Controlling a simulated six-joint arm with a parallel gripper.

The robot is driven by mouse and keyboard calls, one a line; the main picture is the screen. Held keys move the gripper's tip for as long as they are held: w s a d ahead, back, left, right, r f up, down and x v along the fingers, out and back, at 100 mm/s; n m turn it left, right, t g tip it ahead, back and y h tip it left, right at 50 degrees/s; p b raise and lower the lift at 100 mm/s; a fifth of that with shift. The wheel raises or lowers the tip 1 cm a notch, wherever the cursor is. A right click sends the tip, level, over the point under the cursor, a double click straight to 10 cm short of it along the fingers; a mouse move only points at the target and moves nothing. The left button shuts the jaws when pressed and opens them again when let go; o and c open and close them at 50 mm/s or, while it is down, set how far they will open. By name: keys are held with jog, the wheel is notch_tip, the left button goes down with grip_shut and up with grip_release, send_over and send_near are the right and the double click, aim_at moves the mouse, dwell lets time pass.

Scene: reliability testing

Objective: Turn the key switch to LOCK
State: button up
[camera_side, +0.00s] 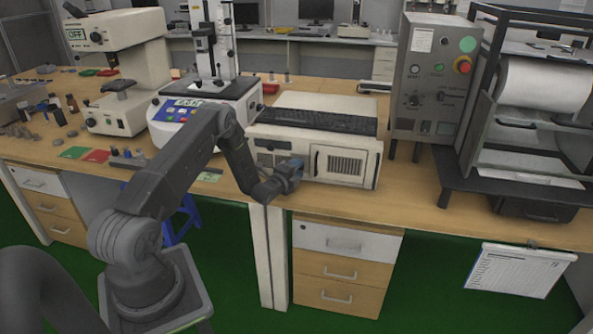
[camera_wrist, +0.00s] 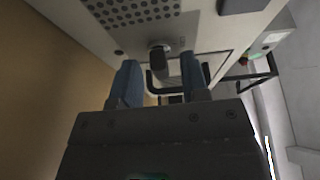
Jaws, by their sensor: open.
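In the wrist view, a dark key-like knob (camera_wrist: 158,63) stands out from a round grey collar on a pale panel. It looks like the key switch; its label and setting cannot be read. The panel appears to be the front of the beige computer case (camera_side: 348,163) in the side view, where my gripper hides the knob. My gripper (camera_side: 291,174) is just in front of that case. In the wrist view my gripper (camera_wrist: 160,67) is open, with one blue finger on each side of the knob. I cannot tell whether either finger touches it.
A black handle (camera_wrist: 150,86) lies close to the fingers. A grey control box (camera_side: 402,95) with a red emergency button (camera_side: 462,64) stands to the right. An instrument (camera_side: 180,137) with blue controls stands to the left.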

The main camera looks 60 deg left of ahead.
jog(key=shift+c, duration=0.4)
grip_shut()
jog(key=shift+f+n+t+y, duration=0.1)
jog(key=shift+n+t+y, duration=0.2)
jog(key=shift+n, duration=0.85)
jog(key=shift+f+n+t+y, duration=0.15)
jog(key=shift+n+t, duration=0.25)
jog(key=shift+n, duration=0.75)
jog(key=shift+r, duration=0.1)
jog(key=shift+o, duration=0.4)
grip_release()
jog(key=v, duration=1.3)
jog(key=shift+s+d, duration=0.2)
jog(key=shift+s, duration=0.1)
